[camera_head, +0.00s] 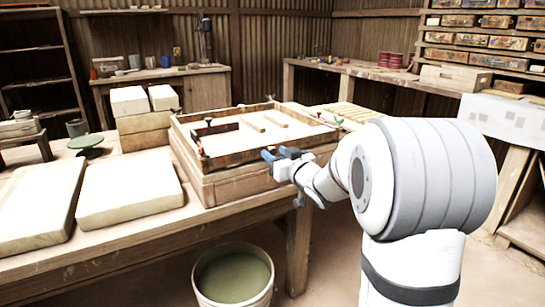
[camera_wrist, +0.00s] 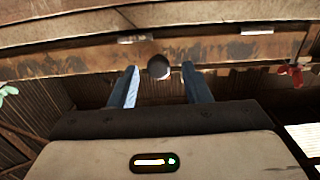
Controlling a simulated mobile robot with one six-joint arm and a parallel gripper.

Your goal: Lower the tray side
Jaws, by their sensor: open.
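The tray (camera_head: 178,135) is a shallow wooden frame on a wooden box base (camera_head: 230,185) at the table's corner. Its near side (camera_head: 235,153) is a worn brown board standing upright; it also shows in the wrist view (camera_wrist: 225,76). A dark round knob (camera_wrist: 158,67) sticks out from that side. My gripper (camera_head: 275,154) is close to the near side. In the wrist view its blue fingers are apart, one on each side of the knob, with gaps visible. Whether the fingertips reach past the knob is unclear.
A red wing-shaped piece (camera_wrist: 292,72) and a green one (camera_wrist: 8,92) flank the side in the wrist view. Pale slabs (camera_head: 130,188) lie on the table left of the tray. A bucket (camera_head: 233,275) stands on the floor below the table edge.

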